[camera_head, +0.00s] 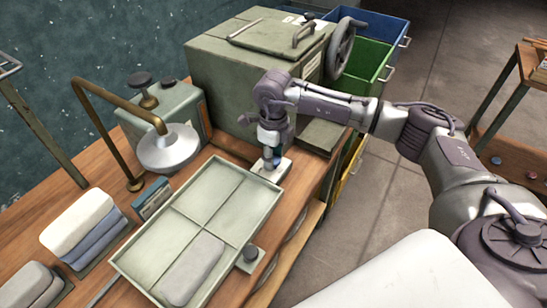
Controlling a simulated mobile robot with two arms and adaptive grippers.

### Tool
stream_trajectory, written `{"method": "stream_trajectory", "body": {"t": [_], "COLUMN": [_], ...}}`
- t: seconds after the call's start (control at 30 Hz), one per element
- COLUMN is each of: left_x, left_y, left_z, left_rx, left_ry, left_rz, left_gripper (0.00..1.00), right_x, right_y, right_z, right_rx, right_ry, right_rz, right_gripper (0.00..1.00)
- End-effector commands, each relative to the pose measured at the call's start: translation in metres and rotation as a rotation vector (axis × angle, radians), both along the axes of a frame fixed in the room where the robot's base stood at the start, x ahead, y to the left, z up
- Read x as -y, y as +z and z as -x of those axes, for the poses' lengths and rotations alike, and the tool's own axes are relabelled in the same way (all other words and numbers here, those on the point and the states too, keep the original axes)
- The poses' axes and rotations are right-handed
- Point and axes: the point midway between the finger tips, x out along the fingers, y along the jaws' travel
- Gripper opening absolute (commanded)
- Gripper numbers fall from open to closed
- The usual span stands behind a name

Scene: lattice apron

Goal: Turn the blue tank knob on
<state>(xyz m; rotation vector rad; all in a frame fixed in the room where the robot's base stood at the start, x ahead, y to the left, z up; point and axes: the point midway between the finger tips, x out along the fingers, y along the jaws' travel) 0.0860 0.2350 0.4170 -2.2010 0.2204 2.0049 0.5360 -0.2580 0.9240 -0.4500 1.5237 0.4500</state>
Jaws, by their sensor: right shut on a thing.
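My right arm reaches in from the right, and my right gripper (270,150) points down at the far right corner of the pale green tray. It is shut on a small bluish knob (269,164) that stands on a white plate (283,170). The fingers hide most of this knob, so its turn position cannot be told. My left gripper is not in view.
The divided tray (187,227) holds a grey block (192,268). Behind it stand a grey-green tank (165,112) with dark knobs, a brass pipe with a shower head (168,150), and a large green press (250,60) with a handwheel. Folded towels (77,222) lie left.

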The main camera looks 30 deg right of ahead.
Motion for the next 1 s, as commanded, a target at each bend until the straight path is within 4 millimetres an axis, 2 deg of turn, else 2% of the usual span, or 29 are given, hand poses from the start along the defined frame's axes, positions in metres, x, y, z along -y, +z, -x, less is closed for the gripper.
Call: {"method": "stream_trajectory", "body": {"t": [0.67,0.7,0.83,1.0], "left_x": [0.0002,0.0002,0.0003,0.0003], "left_y": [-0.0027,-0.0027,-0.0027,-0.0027], "left_z": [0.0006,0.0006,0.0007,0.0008], "left_rx": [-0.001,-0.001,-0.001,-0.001], "left_ry": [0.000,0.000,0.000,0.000], "left_rz": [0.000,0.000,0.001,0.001], "left_gripper": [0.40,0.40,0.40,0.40], "right_x": [0.0001,0.0001,0.0001,0.0000], "right_y": [0.0003,0.0003,0.0003,0.0002], "right_z": [-0.0003,-0.0003,-0.0003,-0.0001], "right_rx": [0.001,0.001,0.001,0.000], "right_ry": [-0.060,-0.060,-0.059,-0.059], "right_rz": [0.000,0.000,0.000,0.000], "right_gripper": [0.06,0.46,0.66,0.66]}}
